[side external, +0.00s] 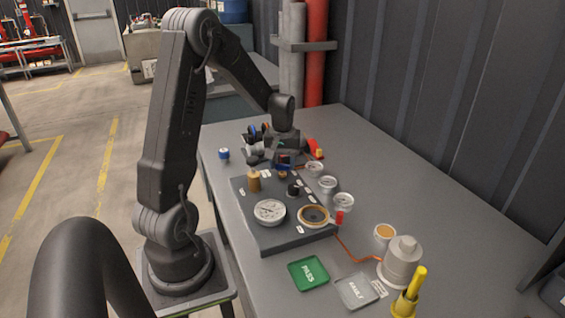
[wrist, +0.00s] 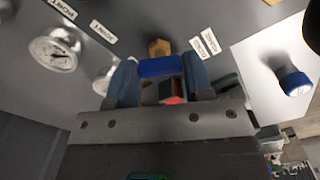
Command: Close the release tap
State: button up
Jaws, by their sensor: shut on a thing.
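My gripper (side external: 283,160) is low over the far end of the dark pump panel (side external: 249,221). In the wrist view my gripper (wrist: 160,80) is shut on a blue handle (wrist: 160,67), which lies crosswise between its two fingers. The handle appears to belong to the release tap; its body is mostly hidden by the fingers. A brass hex fitting (wrist: 158,47) shows just beyond the handle. Small white labels (wrist: 205,41) stand beside it, too small to read surely. A red and black part (wrist: 171,92) shows between the fingers.
Gauges (side external: 270,212) and a brass-coloured knob (side external: 253,181) stand on the panel. A separate blue-capped part (side external: 223,155) stands on the table to the left. Green (side external: 308,273) and grey (side external: 356,290) trays lie in front.

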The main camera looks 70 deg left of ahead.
aim_at(283, 165)
jog(key=m, duration=0.6)
jog(key=shift+m, duration=0.3)
jog(key=m, duration=0.5)
jog(key=shift+m, duration=0.4)
jog(key=shift+r, duration=0.1)
jog(key=o, duration=0.9)
notch_tip(283, 165, up, 14)
jog(key=shift+f, duration=0.1)
jog(key=shift+d, duration=0.1)
